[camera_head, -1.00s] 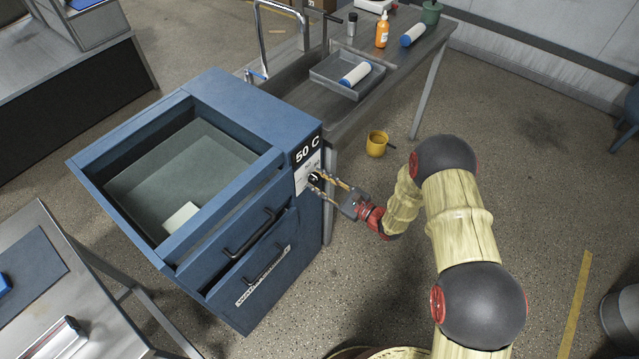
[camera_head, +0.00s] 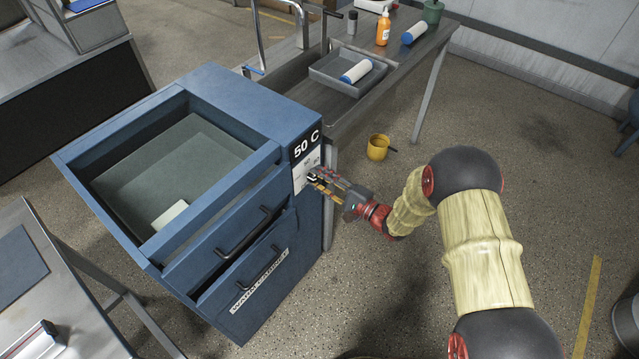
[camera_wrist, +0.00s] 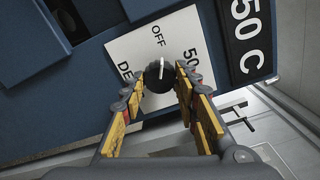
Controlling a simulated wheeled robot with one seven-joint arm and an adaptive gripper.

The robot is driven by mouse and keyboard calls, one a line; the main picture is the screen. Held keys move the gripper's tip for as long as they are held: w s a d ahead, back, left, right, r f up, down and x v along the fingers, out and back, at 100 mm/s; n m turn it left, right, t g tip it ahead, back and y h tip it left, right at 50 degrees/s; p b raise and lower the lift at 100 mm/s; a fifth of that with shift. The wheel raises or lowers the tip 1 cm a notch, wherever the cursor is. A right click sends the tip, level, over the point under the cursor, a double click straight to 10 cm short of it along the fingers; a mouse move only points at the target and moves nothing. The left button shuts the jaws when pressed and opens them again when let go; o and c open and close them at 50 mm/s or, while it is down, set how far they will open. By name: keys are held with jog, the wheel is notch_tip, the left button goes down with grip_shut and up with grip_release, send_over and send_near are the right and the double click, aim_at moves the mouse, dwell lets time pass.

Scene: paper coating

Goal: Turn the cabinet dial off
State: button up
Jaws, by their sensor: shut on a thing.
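The blue cabinet (camera_head: 262,240) has a "50 C" sign and a white dial plate on its right face. The black dial (camera_wrist: 158,77) sits on this plate (camera_wrist: 140,45), which reads OFF, 50 and a partly covered word starting "DE". A white line on the dial stands upright in the wrist view, towards OFF. My gripper (camera_head: 314,180) is at the plate. In the wrist view my gripper (camera_wrist: 159,86) has its yellow-padded fingers on both sides of the dial, shut on it. The fingers mostly hide the dial in the head view.
The cabinet's top compartment is open, with a pale block (camera_head: 170,216) inside. Drawer handles (camera_head: 245,235) stick out in front. A metal table (camera_head: 395,75) with a tray (camera_head: 325,75) stands behind. A yellow mug (camera_head: 377,147) is on the floor behind my gripper.

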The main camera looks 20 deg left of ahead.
jog(key=shift+f+n+b, duration=0.1)
jog(key=shift+n+b, duration=0.35)
jog(key=shift+n, duration=0.25)
jog(key=o, duration=1.1)
jog(key=shift+c, duration=0.2)
jog(key=shift+o, duration=0.4)
jog(key=v, duration=1.2)
